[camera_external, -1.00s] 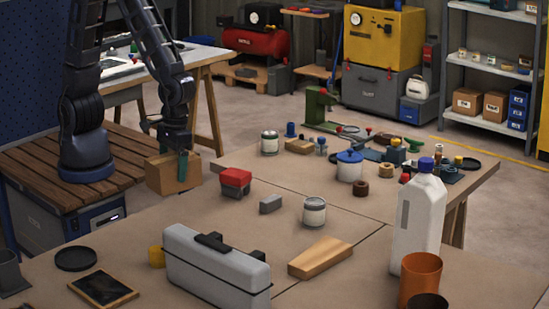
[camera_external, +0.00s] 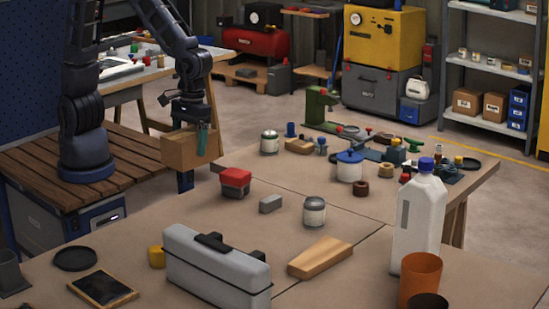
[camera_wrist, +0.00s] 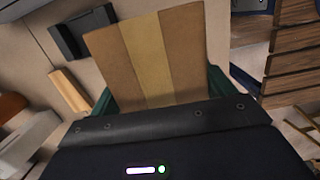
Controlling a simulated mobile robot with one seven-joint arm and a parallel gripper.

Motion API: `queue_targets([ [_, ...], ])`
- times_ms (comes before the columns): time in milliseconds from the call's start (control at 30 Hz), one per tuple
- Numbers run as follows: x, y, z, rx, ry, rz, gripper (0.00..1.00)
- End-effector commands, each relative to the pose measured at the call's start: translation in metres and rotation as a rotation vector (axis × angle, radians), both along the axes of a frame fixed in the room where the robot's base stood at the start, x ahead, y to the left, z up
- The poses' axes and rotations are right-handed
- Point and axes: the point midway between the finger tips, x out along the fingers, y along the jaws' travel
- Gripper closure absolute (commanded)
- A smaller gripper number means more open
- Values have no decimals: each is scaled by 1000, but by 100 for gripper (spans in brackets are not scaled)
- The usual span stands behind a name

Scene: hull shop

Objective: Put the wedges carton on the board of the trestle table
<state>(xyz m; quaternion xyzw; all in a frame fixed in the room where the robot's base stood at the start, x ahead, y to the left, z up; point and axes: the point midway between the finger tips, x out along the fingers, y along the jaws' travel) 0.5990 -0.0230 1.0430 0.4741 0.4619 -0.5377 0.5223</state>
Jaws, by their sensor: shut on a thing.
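The carton (camera_external: 183,150), a brown cardboard box, is held in the air beside the near left edge of the large brown-topped table (camera_external: 275,230). My gripper (camera_external: 203,138) is shut on it, a green finger against its side. In the wrist view the carton (camera_wrist: 185,50) shows a paler tape strip down its middle, between the green fingers of my gripper (camera_wrist: 160,95). No label on the carton is readable. A second table (camera_external: 180,66) with a pale top and wooden trestle legs stands behind my arm.
On the large table, a red-and-grey block (camera_external: 235,182), a grey block (camera_external: 271,204), a tin (camera_external: 314,212) and a grey toolbox (camera_external: 215,270) stand nearest the carton. A wooden slatted platform (camera_external: 35,170) lies to the left. Some board between these items is bare.

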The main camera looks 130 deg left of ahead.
Motion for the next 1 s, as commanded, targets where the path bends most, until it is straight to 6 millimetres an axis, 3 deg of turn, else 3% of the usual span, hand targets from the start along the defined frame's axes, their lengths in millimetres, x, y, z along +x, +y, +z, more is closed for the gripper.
queue_targets([
  [233,33,95,3,-3,3,321,48],
  [500,45,206,4,-5,6,661,48],
  [767,33,320,4,-4,6,984,48],
  [1000,2,420,3,-1,6,1264,48],
])
